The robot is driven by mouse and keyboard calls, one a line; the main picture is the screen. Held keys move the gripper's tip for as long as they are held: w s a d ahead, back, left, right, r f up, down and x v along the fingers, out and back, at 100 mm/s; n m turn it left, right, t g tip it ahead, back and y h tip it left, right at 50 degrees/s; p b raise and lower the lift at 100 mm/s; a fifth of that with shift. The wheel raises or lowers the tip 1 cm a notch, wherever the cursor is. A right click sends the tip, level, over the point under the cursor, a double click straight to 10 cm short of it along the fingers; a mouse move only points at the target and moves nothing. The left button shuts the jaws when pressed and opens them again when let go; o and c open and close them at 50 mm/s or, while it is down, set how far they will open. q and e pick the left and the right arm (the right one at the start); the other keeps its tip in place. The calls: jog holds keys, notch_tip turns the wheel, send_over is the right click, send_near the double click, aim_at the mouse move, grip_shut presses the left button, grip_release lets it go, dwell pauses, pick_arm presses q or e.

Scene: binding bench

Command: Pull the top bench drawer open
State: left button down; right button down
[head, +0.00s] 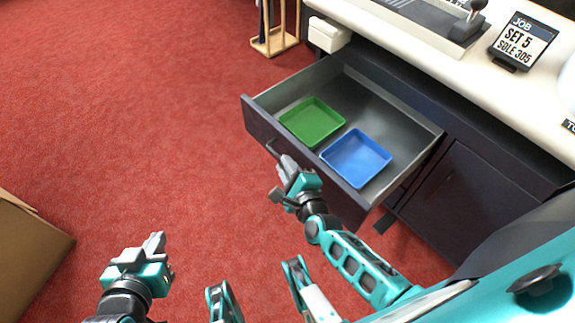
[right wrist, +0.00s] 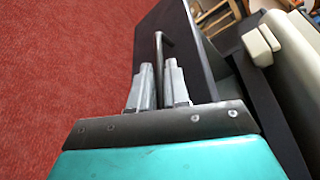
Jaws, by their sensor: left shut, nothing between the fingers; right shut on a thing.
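The top bench drawer (head: 290,142) stands pulled out from the dark bench, its inside open to view. It holds a green tray (head: 312,122) and a blue tray (head: 356,158). My right gripper (head: 284,166) is at the drawer front, shut on the bar handle (head: 271,149). In the right wrist view the handle (right wrist: 159,50) runs between the two fingers (right wrist: 162,82), beside the dark drawer front (right wrist: 185,45). My left gripper (head: 154,243) is shut and empty over the red floor, well left of the drawer.
The bench top (head: 400,38) carries a job sign (head: 523,42) and a grey device with a lever (head: 440,22). A wooden rack (head: 275,38) stands beyond the drawer. A cardboard box (head: 28,250) is at the left edge. Red floor between box and drawer is clear.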

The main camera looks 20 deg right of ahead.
dwell(0.4)
jog(key=c, duration=1.2)
grip_release()
jog(key=shift+r, duration=0.1)
